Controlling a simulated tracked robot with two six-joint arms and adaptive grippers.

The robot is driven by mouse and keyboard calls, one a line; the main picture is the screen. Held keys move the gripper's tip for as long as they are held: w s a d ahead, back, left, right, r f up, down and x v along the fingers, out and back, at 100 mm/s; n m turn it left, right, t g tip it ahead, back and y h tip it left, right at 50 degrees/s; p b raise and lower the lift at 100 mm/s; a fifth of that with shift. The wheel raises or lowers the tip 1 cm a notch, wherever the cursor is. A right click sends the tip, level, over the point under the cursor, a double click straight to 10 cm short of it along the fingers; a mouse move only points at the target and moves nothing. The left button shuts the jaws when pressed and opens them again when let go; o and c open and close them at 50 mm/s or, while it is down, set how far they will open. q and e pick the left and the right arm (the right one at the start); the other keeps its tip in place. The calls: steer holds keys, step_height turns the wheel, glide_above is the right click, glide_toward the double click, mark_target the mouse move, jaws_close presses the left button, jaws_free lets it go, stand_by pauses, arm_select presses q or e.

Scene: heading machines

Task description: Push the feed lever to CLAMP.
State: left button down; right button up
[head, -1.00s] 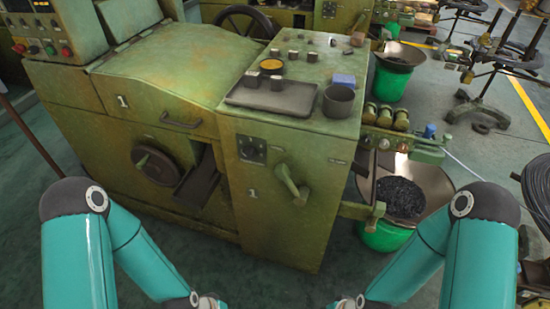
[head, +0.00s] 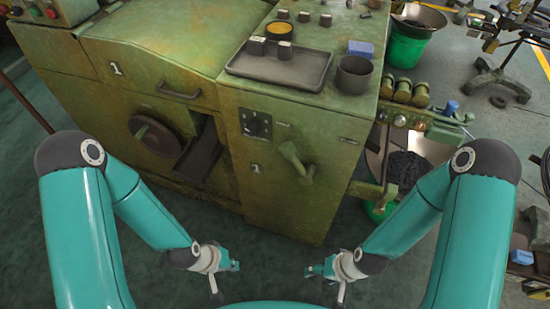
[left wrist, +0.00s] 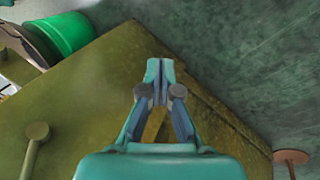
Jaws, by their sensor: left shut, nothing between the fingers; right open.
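The feed lever (head: 298,164) is a green handle with a rounded knob on the front of the green machine, its arm slanting down to the right. It also shows at the lower left of the left wrist view (left wrist: 33,150). Small label plates (head: 349,141) near it are too small to read. My left gripper (head: 236,266) is low in front of the machine, apart from the lever; its fingertips are together and empty in the left wrist view (left wrist: 160,68). My right gripper (head: 310,270) is open, below the lever and touching nothing.
The machine top holds a dark tray (head: 280,68) with small blocks, a dark cup (head: 353,75) and a blue block (head: 360,48). Gauges (head: 400,121) and a dark-filled basin (head: 405,170) stand right. Floor before the machine is clear.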

arm_select(q)
steer(key=w+n+t+b, duration=0.7)
steer(key=w+b, duration=0.4)
steer(key=w, duration=0.3)
steer(key=w+d+r+n+t+h+b, duration=0.1)
steer(key=w+r+n+t+h+b, duration=0.1)
steer(key=r+n+t+b, duration=0.2)
steer(key=w+d+r+n+t+h+b, duration=0.2)
steer(key=r+n+t+h+b, duration=0.1)
steer(key=r+b, duration=0.4)
steer(key=shift+w+r+n+t+h, duration=0.35)
steer(key=shift+r+n+t, duration=0.15)
steer(key=shift+r+t, duration=0.15)
steer(key=w+d+r, duration=0.3)
steer(key=w+d, duration=0.4)
steer(key=d, duration=0.1)
steer(key=shift+w, duration=0.2)
